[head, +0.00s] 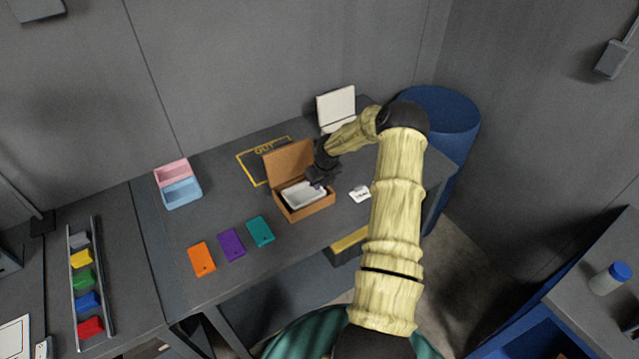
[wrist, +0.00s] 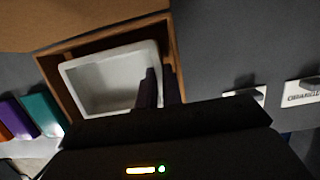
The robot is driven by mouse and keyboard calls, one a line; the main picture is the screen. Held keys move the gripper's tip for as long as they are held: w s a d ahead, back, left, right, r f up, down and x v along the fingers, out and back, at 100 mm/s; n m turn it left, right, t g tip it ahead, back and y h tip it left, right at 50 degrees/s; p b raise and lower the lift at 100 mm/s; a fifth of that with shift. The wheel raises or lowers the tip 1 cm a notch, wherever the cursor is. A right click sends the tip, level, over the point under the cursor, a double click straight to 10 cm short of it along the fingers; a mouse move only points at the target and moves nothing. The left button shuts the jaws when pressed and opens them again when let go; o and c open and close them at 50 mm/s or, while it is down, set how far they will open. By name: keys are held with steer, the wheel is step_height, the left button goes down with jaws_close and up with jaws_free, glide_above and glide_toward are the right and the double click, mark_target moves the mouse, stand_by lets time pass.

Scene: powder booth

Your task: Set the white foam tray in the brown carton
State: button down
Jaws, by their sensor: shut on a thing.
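The white foam tray (head: 301,195) is inside the open brown carton (head: 306,212) on the grey table in the head view. In the wrist view the foam tray (wrist: 84,88) lies within the walls of the carton (wrist: 50,75), slightly askew to them. I cannot tell whether it touches the carton floor. My gripper (head: 317,184) is at the tray's right side. In the wrist view its two dark fingers (wrist: 158,90) are shut on the tray's right wall. The carton's lid stands open at the back.
Orange (head: 202,259), purple (head: 231,244) and teal (head: 260,231) flat pieces lie left of the carton. Pink (head: 172,172) and blue (head: 182,192) bins stand at the back left. A white open-lidded box (head: 336,107) is behind my arm. A blue barrel (head: 450,115) stands beyond the table's right end.

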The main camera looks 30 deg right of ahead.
steer(key=shift+f, duration=0.1)
steer(key=c, duration=1.5)
jaws_free()
steer(key=b+v, duration=0.2)
steer(key=v, duration=1.5)
steer(key=shift+a+b, duration=0.1)
steer(key=shift+b, duration=0.25)
steer(key=shift+w, duration=0.1)
